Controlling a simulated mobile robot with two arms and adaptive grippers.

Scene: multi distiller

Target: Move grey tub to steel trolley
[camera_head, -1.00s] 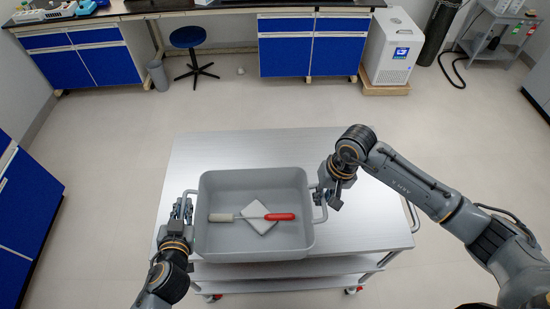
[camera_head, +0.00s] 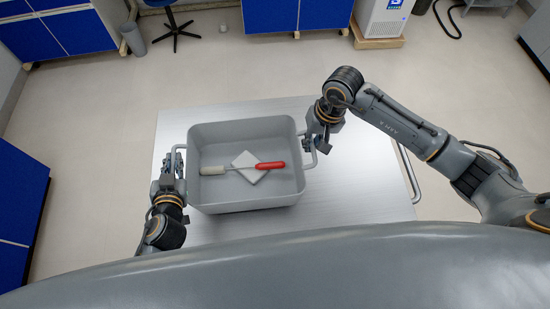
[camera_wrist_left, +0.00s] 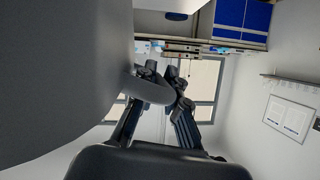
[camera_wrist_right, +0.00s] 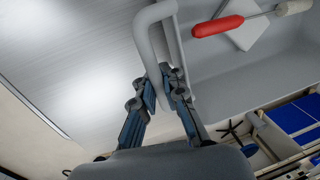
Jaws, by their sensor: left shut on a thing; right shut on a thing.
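The grey tub (camera_head: 245,200) is over the left part of the steel trolley (camera_head: 355,190) in the head view; I cannot tell if it rests on the top. In it lie a white square block (camera_head: 247,163) and a tool with a red handle (camera_head: 270,165) and a pale roller end (camera_head: 212,170). My left gripper (camera_head: 174,166) is shut on the tub's left handle, also seen in the left wrist view (camera_wrist_left: 152,88). My right gripper (camera_head: 318,139) is shut on the right handle, clear in the right wrist view (camera_wrist_right: 150,50).
The trolley top is bare to the right of the tub, with a side rail (camera_head: 409,172) at its right end. Blue cabinets (camera_head: 298,15), a stool (camera_head: 174,27), a bin (camera_head: 132,38) and a white machine (camera_head: 384,20) stand at the back. My own grey body covers the bottom.

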